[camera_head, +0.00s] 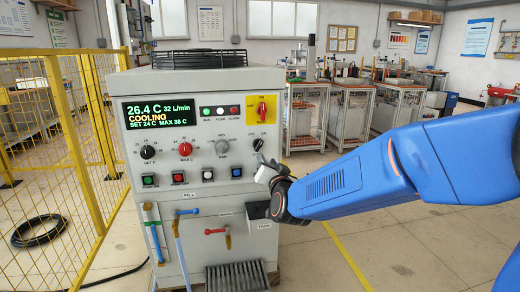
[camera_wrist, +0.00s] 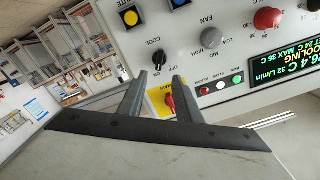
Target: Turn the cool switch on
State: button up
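The cool switch is a small black knob (camera_head: 258,144) at the right of the grey cabinet's front panel. In the wrist view the cool switch (camera_wrist: 160,60) shows beside its COOL, OFF and ON labels; I cannot tell its exact setting. My gripper (camera_head: 260,160) is close to the panel, just below the switch in the head view. In the wrist view my gripper (camera_wrist: 159,77) is open, its two dark fingers apart and nothing held. The switch shows just beyond the gap between the fingertips. The display (camera_head: 160,113) reads 26.4 C, 32 L/min and COOLING.
A red rotary switch on a yellow plate (camera_head: 262,109) sits above the cool switch; in the wrist view it shows between the fingers. The fan knob (camera_head: 222,146) and coloured buttons (camera_head: 208,174) are nearby. Hoses and a red-handled valve (camera_head: 217,232) are below. A yellow fence (camera_head: 62,140) stands left.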

aim_at(259, 147)
jog(key=x, duration=1.3)
jog(key=shift+d+f, duration=0.1)
grip_shut()
